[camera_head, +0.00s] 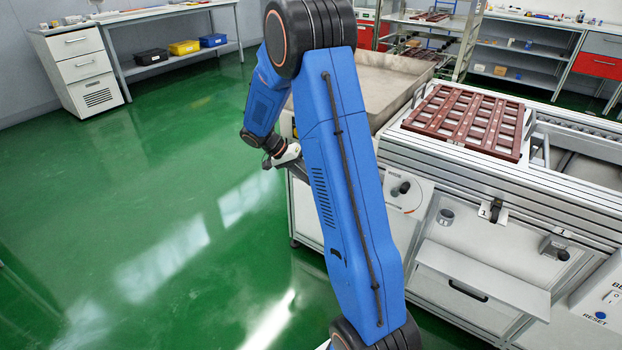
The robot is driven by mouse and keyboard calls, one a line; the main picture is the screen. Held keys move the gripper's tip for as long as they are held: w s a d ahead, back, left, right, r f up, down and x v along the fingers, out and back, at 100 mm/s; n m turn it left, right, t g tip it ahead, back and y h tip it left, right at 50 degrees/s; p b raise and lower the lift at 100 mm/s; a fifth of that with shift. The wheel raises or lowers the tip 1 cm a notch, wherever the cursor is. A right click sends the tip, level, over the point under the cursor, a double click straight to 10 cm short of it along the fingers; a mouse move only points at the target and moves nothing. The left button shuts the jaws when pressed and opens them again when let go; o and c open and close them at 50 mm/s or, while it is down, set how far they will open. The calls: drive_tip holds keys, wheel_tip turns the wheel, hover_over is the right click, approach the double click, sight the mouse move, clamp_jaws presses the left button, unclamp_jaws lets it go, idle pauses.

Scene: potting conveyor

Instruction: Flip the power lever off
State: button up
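A white panel (413,193) on the conveyor's front, right of my blue arm, carries a dark lever or knob (400,188). Its small lettering is too blurred to read, so I cannot be sure it is the power lever. My gripper (286,156) is small in view, left of my upper arm and near the conveyor's left end. It is apart from the panel. Its fingers are partly hidden and too small to show whether they are open or shut.
A brown slatted tray (468,120) lies on the conveyor (560,181). A clamp-like fitting (495,211), another fitting (555,246), a drawer (480,280) and a blue reset button (600,315) are along the front. A grey bin (375,85) stands behind my arm. The green floor at left is clear.

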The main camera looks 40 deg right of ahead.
drive_tip(key=o, duration=0.7)
drive_tip(key=shift+c, duration=0.2)
drive_tip(key=v, duration=1.7)
drive_tip(key=shift+a+r, duration=0.15)
drive_tip(key=shift+r, duration=0.05)
